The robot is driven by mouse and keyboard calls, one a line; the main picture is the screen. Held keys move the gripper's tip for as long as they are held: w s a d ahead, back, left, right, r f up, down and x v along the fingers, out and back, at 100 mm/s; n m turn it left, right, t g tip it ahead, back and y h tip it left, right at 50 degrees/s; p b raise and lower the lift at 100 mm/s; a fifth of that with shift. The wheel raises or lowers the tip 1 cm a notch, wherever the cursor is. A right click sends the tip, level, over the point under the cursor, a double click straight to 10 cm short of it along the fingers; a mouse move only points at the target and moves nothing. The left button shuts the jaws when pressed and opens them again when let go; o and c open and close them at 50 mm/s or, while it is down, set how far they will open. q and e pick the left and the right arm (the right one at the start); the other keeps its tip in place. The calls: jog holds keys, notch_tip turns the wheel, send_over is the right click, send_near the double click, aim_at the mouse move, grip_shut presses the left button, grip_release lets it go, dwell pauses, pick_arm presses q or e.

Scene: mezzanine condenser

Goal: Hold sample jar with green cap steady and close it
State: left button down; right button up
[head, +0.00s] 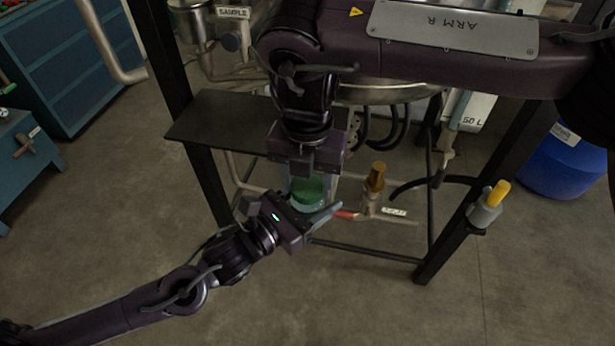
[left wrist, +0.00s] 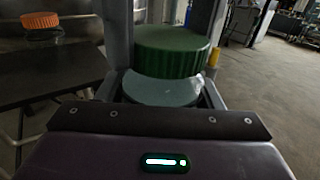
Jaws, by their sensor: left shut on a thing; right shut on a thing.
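The sample jar, pale and translucent (left wrist: 160,92), is between the fingers of my left gripper (head: 318,212), which is shut on it. The ribbed green cap (left wrist: 172,52) is directly above the jar, roughly level. It also shows in the head view (head: 307,190). My right gripper (head: 308,182) comes from above and is shut on the cap, with a finger on either side of it.
A dark shelf (head: 212,118) on the black frame lies left of the grippers. An orange-capped item (left wrist: 42,22) stands on it in the left wrist view. A brass-coloured valve (head: 375,178) with a red handle is close on the right. A blue drum (head: 562,165) stands farther right.

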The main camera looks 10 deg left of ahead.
jog(key=m, duration=1.2)
jog(key=o, duration=1.1)
jog(key=shift+o, duration=0.2)
notch_tip(320, 180, up, 12)
jog(key=shift+a, duration=0.1)
